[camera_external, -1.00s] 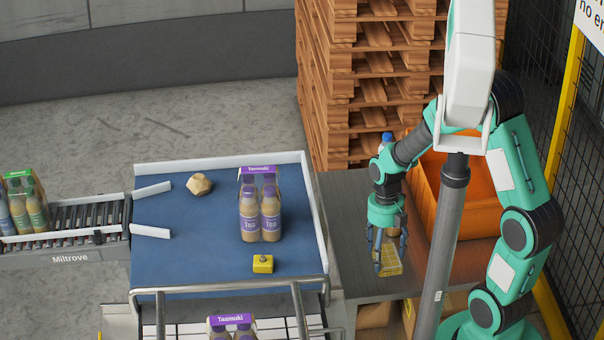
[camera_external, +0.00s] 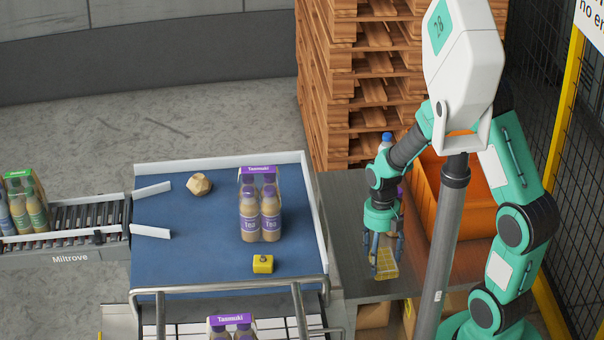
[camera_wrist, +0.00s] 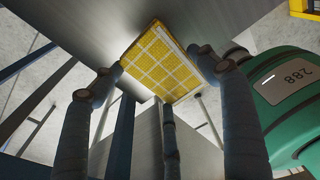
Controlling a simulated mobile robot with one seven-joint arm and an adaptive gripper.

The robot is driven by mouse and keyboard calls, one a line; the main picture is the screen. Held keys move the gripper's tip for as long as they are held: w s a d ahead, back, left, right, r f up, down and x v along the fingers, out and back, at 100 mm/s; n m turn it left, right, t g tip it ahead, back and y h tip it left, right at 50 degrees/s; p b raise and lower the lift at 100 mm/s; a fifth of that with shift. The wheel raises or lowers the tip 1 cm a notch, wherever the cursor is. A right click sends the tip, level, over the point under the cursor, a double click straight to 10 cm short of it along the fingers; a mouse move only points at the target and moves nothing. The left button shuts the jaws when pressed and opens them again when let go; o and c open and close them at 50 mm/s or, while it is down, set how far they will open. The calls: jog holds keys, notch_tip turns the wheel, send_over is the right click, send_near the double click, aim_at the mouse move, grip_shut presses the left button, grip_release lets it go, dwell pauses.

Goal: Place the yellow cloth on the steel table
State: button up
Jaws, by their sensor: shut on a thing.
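The yellow cloth (camera_external: 384,264), with a pale grid pattern, is at my gripper's fingertips over the steel table (camera_external: 352,225). My gripper (camera_external: 378,268) points down and is shut on the cloth. In the wrist view the cloth (camera_wrist: 160,62) is a flat yellow panel between the tips of my fingers (camera_wrist: 160,75). I cannot tell whether its lower edge touches the table. The grey table top fills part of the wrist view behind it. My arm and the grey post hide part of the table.
A blue-capped bottle (camera_external: 386,138) and a purple-capped bottle (camera_external: 400,192) stand close to my gripper. An orange crate (camera_external: 425,180) is to the right. The grey post (camera_external: 447,230) stands in front. The blue-topped table (camera_external: 180,245) with a bottle pack (camera_external: 260,215) is left.

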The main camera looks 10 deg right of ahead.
jog(key=w+a, duration=0.2)
jog(key=w, duration=0.2)
jog(key=w+a+f, duration=0.1)
jog(key=w+a, duration=0.1)
jog(key=w, duration=0.3)
jog(key=w+a, duration=0.2)
jog(key=w, duration=0.2)
jog(key=shift+w+a+f, duration=0.15)
jog(key=shift+f, duration=0.05)
jog(key=shift+f+b, duration=0.3)
jog(key=shift+f, duration=1.45)
jog(key=shift+f, duration=0.1)
jog(key=o, duration=1.2)
jog(key=shift+c, duration=0.2)
notch_tip(320, 180, up, 12)
jog(key=w, duration=0.1)
jog(key=shift+w+p, duration=0.2)
jog(key=shift+p, duration=0.2)
